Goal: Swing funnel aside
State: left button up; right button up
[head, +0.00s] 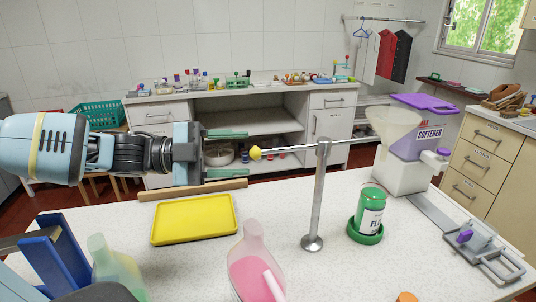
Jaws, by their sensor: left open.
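The funnel (392,128) is a pale, translucent cone at the right, in front of the softener dispenser (425,140) with its purple lid. The knob appears at or just beyond the fingertips; contact cannot be told.
On the white counter are a yellow tray (194,219), a pink bottle (254,265), a pale green bottle (114,270), and a green jar (370,210) on a green dish. A metal slide device (485,250) lies at the right. The counter between tray and post is clear.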

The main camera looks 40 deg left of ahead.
aim_at(259, 153)
pick_arm(q)
jog(key=shift+f+b+x, duration=0.1)
jog(key=shift+b+x, duration=0.45)
jog(key=shift+x, duration=0.6)
jog(key=shift+f+b+x, duration=0.15)
jog(key=shift+b+x, duration=0.4)
jog(key=shift+x, duration=0.65)
jog(key=shift+w+d+r, duration=0.2)
jog(key=shift+w+d, duration=0.2)
jog(key=shift+d, duration=0.1)
pick_arm(e)
jog(key=shift+s+a+f, duration=0.1)
jog(key=shift+s+f, duration=0.3)
jog(key=shift+f, duration=0.45)
jog(key=shift+s+a+f, duration=0.1)
jog(key=shift+s+f, duration=0.3)
jog(key=shift+f, duration=0.4)
pick_arm(q)
grip_shut()
